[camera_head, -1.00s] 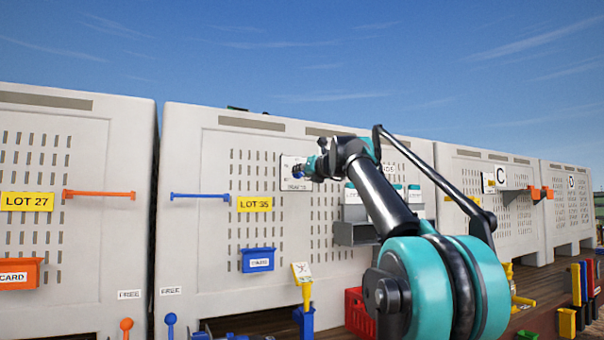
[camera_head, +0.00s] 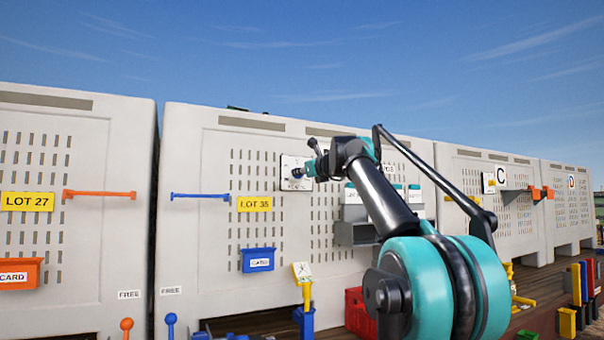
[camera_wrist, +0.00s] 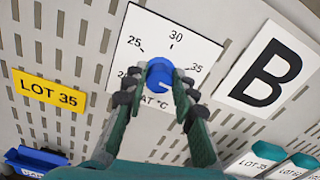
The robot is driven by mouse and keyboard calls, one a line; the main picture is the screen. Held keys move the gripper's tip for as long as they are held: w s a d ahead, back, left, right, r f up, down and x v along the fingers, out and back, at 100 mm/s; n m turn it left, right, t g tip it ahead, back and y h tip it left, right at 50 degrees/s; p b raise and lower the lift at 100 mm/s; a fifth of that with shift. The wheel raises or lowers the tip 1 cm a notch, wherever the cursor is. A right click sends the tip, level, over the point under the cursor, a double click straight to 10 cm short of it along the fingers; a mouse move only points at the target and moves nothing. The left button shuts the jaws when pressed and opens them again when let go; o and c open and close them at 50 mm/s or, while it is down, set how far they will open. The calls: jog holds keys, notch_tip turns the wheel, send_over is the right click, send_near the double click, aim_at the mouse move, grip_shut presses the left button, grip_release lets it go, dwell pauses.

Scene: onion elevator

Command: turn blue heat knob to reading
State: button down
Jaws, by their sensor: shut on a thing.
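The blue heat knob (camera_wrist: 160,73) sits on a white dial plate (camera_wrist: 146,32) marked 25, 30 and 35, with part of another number at the left and "AT °C" below. My gripper (camera_wrist: 158,84) has its two fingers on either side of the knob, shut on it. In the head view the dial plate (camera_head: 290,165) is on the wall of the pale crate, and my gripper (camera_head: 308,168) reaches it from the right. The fingers hide part of the plate's lower half. I cannot tell the knob's exact reading.
A yellow LOT 35 label (camera_wrist: 48,91) is left of the dial and a white B sign (camera_wrist: 268,75) is right of it. A blue card bin (camera_head: 258,260) and a blue bar (camera_head: 200,196) are on the same slotted crate wall (camera_head: 190,135). A grey tray (camera_head: 355,233) hangs below my arm.

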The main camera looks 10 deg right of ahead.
jog(key=n, duration=3)
jog(key=shift+f, duration=0.35)
jog(key=shift+n, duration=0.4)
jog(key=c, duration=1.2)
grip_release()
